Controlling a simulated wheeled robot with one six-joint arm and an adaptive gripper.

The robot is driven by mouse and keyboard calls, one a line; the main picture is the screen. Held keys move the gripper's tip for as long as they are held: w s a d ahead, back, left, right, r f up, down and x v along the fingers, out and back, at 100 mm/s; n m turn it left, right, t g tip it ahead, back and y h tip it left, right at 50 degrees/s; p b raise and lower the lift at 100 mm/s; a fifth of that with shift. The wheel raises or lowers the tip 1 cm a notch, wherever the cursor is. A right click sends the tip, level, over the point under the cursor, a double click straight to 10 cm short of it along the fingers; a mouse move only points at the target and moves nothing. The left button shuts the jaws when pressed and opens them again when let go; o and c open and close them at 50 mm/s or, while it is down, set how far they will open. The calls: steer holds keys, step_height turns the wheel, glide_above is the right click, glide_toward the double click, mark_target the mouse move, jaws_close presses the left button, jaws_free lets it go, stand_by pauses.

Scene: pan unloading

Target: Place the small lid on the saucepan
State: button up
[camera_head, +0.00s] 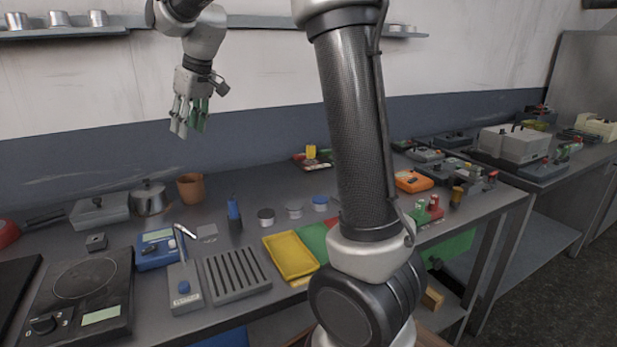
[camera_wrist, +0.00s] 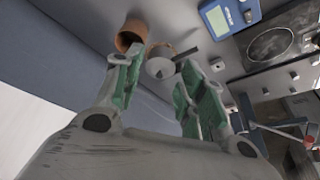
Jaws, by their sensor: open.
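A small silver saucepan (camera_head: 149,200) stands on the bench at the back left, beside a terracotta pot. A lid-like top with a dark knob (camera_head: 146,183) shows at its rim; I cannot tell whether this is the small lid or how it sits. In the wrist view the saucepan (camera_wrist: 160,68) appears beyond the fingertips, with a handle pointing right. My gripper (camera_head: 190,131) is open and empty, high above the bench, above and to the right of the saucepan. Its spread green-padded fingers also show in the wrist view (camera_wrist: 157,62).
The terracotta pot (camera_head: 191,188) stands right of the saucepan. A grey lidded box (camera_head: 99,211) stands to its left. A blue device (camera_head: 158,250), a hotplate (camera_head: 83,290), a slotted grey block (camera_head: 237,274) and a yellow tray (camera_head: 290,255) fill the front. A shelf (camera_head: 75,32) runs along the wall.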

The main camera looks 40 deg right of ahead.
steer(key=s+d+m, duration=0.1)
steer(key=s+d, duration=0.2)
steer(key=s, duration=0.4)
steer(key=s+d+m+h, duration=0.1)
steer(key=s+d, duration=0.1)
steer(key=s, duration=0.4)
steer(key=s+d+m, duration=0.1)
steer(key=s+d, duration=0.2)
steer(key=s, duration=0.4)
steer(key=s+d+f, duration=0.2)
steer(key=s+f, duration=0.1)
steer(key=s, duration=0.4)
steer(key=s+d+f+m+h, duration=0.1)
steer(key=s+f, duration=0.2)
steer(key=s, duration=0.4)
steer(key=shift+d+m, duration=0.3)
steer(key=shift+d, duration=0.1)
